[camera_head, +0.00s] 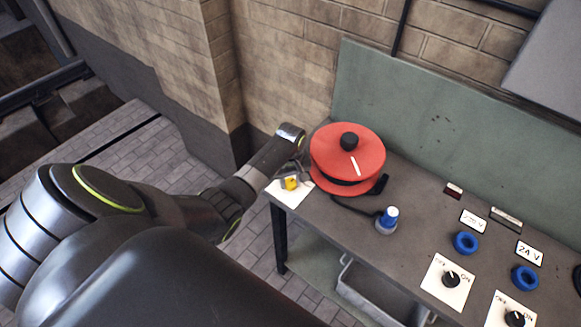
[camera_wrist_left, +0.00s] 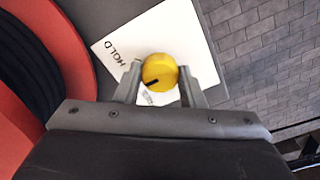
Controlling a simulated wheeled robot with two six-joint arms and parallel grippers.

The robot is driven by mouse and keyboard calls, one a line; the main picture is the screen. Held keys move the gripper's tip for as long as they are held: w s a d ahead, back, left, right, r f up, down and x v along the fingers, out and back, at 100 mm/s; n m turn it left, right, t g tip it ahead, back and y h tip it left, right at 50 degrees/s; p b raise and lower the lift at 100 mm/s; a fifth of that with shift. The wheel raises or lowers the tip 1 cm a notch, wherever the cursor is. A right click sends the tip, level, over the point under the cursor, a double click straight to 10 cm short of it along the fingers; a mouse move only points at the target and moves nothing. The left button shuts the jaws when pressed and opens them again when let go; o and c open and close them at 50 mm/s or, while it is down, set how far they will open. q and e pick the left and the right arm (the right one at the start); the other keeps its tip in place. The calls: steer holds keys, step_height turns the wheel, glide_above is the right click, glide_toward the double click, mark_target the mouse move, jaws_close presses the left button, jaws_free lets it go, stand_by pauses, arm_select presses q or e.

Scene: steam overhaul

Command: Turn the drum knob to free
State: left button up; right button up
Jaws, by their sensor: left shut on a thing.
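The drum knob (camera_wrist_left: 158,72) is a round yellow knob with a dark pointer mark, on a white plate (camera_wrist_left: 118,48) at the bench's left end. The plate reads HOLD at one side; its other lettering is partly covered. My left gripper (camera_wrist_left: 157,80) is shut on the knob, a finger at each side. In the head view the knob (camera_head: 291,183) shows beside the red drum (camera_head: 348,158), which has a black hub and a white stripe. My left gripper (camera_head: 291,176) reaches it from above. My right gripper is not in view.
The grey bench (camera_head: 405,240) carries a blue-capped plug (camera_head: 387,220) on a black cable, blue sockets (camera_head: 466,243) and switch plates (camera_head: 446,283) at the right. A green back panel (camera_head: 440,130) stands behind. A grey bin (camera_head: 365,290) sits below. Brick wall rises behind my left arm.

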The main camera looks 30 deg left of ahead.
arm_select(q)
steer(key=n, duration=0.4)
steer(key=shift+n, duration=0.3)
steer(key=n, duration=0.3)
steer(key=shift+n, duration=0.6)
steer(key=o, duration=1)
steer(key=shift+w, duration=0.1)
